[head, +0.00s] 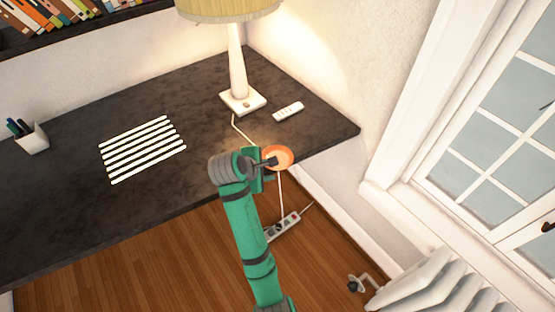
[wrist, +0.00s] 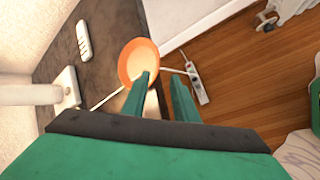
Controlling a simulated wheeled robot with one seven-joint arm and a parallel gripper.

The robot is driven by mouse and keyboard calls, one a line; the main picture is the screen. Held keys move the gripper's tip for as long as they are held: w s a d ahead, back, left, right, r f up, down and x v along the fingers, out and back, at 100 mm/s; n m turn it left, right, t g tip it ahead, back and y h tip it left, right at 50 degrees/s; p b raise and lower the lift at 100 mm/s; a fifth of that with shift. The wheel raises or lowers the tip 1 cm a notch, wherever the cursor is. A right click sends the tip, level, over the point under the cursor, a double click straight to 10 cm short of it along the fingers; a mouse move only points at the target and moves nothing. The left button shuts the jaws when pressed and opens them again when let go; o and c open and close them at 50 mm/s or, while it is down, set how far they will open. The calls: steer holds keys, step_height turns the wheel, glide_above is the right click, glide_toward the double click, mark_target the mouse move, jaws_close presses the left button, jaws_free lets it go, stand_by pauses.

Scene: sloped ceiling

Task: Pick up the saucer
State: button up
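The saucer is a small round orange dish (head: 283,154) at the front right edge of the dark desk. In the wrist view the saucer (wrist: 136,58) lies beyond my fingertips, and its right side reaches past the desk edge over the floor. My gripper (wrist: 162,76) is open, with a gap between its two green fingers. The left fingertip overlaps the lower right of the saucer, and the right fingertip is just outside its rim. In the head view my gripper (head: 270,162) covers the saucer's left part. I cannot tell whether a finger touches it.
A lamp (head: 240,98) and a white remote (head: 288,111) stand behind the saucer on the desk (head: 205,125). A white slatted mat (head: 142,150) and a pen cup (head: 32,138) are at left. A power strip (head: 283,227) lies below on the floor, with a radiator (head: 440,285) at right.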

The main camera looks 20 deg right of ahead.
mark_target(277, 169)
steer(key=shift+w+x, duration=0.1)
steer(key=shift+x, duration=1.7)
steer(key=shift+w+x, duration=0.15)
steer(key=shift+x, duration=1.65)
steer(key=shift+r, duration=0.25)
jaws_close()
